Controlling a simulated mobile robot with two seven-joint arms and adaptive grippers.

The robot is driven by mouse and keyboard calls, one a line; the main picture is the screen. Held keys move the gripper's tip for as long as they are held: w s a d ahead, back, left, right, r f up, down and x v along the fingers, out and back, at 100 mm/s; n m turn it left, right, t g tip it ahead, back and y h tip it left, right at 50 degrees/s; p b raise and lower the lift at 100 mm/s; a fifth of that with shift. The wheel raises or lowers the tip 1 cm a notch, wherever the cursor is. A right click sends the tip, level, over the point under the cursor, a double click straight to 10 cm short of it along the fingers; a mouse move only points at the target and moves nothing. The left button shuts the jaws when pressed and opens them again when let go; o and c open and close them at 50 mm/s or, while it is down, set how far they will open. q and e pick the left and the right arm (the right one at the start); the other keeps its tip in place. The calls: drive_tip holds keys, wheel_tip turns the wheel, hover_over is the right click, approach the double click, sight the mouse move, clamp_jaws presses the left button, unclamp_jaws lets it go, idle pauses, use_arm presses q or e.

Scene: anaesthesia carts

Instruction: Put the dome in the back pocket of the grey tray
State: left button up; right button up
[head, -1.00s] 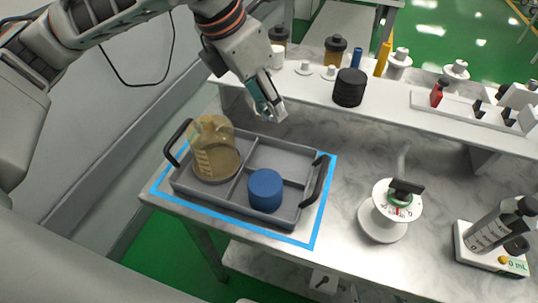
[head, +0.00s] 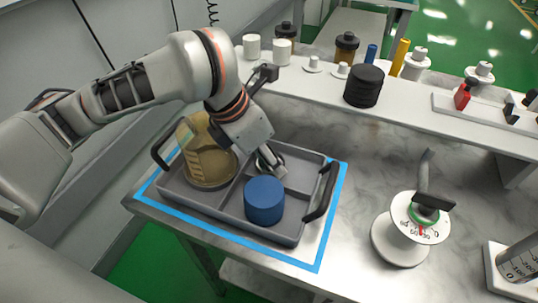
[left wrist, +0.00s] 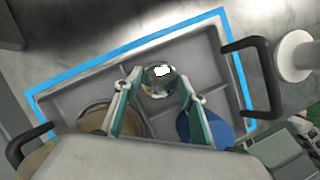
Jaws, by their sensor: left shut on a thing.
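The grey tray (head: 290,232) lies on the bench inside a blue tape outline. A blue cylinder (head: 264,200) stands in its front right pocket and an amber flask (head: 208,155) on its left side. My left gripper (head: 271,163) points down at the back right pocket. In the left wrist view the fingers (left wrist: 160,83) are shut on a small shiny dome (left wrist: 158,90), seen over the tray's back area. Whether the dome touches the pocket floor I cannot tell. In the head view the dome is mostly hidden by the gripper. My right gripper is not in view.
A dial scale (head: 408,232) stands right of the tray. Black tray handles (head: 323,192) rise at both ends. A raised shelf (head: 410,105) behind holds jars, white knobs and a black disc stack (head: 364,86). The bench between tray and scale is clear.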

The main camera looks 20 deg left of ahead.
use_arm(q)
drive_tip(key=shift+r, duration=0.1)
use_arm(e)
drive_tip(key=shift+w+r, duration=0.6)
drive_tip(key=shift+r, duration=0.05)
use_arm(q)
drive_tip(key=o, duration=0.8)
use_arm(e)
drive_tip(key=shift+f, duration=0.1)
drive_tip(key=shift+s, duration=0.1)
use_arm(q)
drive_tip(key=p+v, duration=0.5)
drive_tip(key=v, duration=0.7)
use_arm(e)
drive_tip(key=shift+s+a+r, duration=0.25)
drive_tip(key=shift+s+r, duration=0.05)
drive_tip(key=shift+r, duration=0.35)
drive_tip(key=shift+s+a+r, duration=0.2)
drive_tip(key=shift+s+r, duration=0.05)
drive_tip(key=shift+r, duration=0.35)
